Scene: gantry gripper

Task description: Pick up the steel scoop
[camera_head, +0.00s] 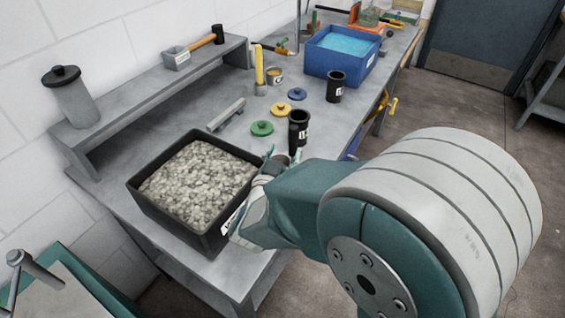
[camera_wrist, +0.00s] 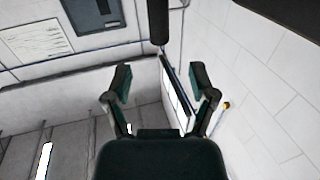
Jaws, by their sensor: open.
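A small grey open-topped metal piece (camera_head: 176,57) with a pale label lies on the raised shelf at the back left in the head view. A wooden handle with a black end (camera_head: 205,40) lies right behind it. I take the two together as the steel scoop, but cannot tell for sure that they are joined. My gripper (camera_head: 268,158) is by the right edge of the gravel bin, well apart from the shelf, and partly hidden by my arm. In the wrist view my gripper (camera_wrist: 162,88) has its fingers spread with nothing between them; no scoop shows there.
A black bin of gravel (camera_head: 139,189) stands on the grey bench. A black cup (camera_head: 299,124) stands close behind my gripper. Coloured lids, a grey bar (camera_head: 226,114) and a blue tub (camera_head: 312,60) lie farther back. A grey canister (camera_head: 72,100) stands on the shelf.

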